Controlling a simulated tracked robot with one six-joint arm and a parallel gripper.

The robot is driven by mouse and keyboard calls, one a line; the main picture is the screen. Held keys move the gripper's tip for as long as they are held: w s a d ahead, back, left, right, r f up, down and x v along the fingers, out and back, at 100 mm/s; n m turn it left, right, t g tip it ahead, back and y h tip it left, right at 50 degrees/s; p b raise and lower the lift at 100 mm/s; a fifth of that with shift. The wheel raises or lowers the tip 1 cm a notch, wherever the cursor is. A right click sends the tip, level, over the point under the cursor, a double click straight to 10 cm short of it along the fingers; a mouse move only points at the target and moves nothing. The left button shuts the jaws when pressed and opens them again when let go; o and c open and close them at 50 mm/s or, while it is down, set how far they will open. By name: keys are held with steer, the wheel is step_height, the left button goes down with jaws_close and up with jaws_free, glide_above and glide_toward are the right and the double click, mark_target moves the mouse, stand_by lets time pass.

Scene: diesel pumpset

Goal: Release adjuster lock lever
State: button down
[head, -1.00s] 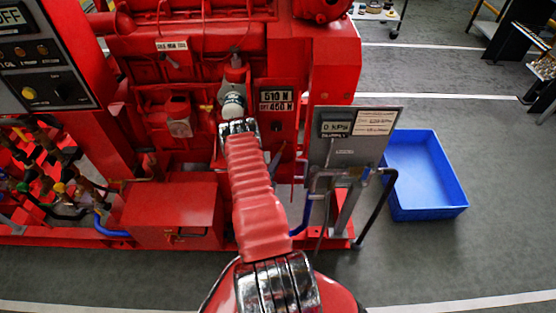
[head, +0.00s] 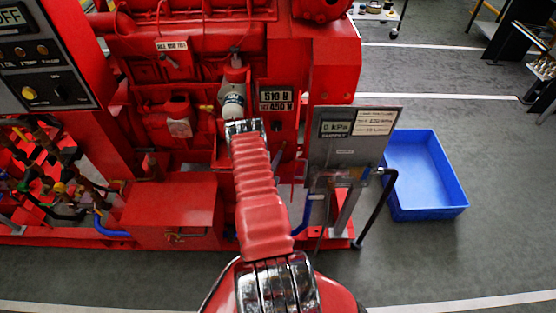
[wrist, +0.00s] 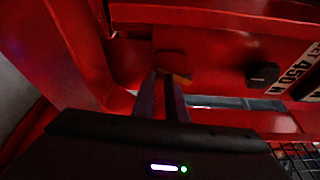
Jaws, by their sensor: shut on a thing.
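In the wrist view, my gripper (wrist: 160,88) reaches up to the red machine with its two dark fingers close together. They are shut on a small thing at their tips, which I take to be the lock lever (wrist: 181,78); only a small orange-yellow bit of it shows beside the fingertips. The rest is hidden by the fingers and shadow. In the head view my own arm covers the gripper and the lever. A display panel (head: 276,101) there reads about 510 N above a set value of 450 N.
A black knob (wrist: 262,75) sits on the red panel right of the fingers. A white cylindrical filter (head: 233,105) is just above my wrist. A grey gauge plate (head: 350,140) reading 0 kPa stands to the right. A blue bin (head: 452,190) lies on the floor.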

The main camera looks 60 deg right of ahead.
steer(key=shift+f, duration=0.15)
steer(key=shift+s+d+f+n+h, duration=0.1)
steer(key=shift+s+n+h, duration=0.1)
steer(key=shift+n, duration=0.25)
steer(key=shift+s+f+n+h, duration=0.1)
steer(key=shift+s+n, duration=0.05)
steer(key=shift+n, duration=0.3)
steer(key=shift+s+d+f+n+h, duration=0.2)
steer(key=shift+s+n+h, duration=0.3)
steer(key=shift+n, duration=0.6)
steer(key=c, duration=1.8)
jaws_free()
steer(key=shift+d+r, duration=0.1)
steer(key=shift+o, duration=0.2)
steer(key=s+a+f, duration=0.1)
steer(key=a, duration=1.2)
steer(key=shift+a+f, duration=0.25)
steer(key=shift+a, duration=0.15)
steer(key=shift+s, duration=0.1)
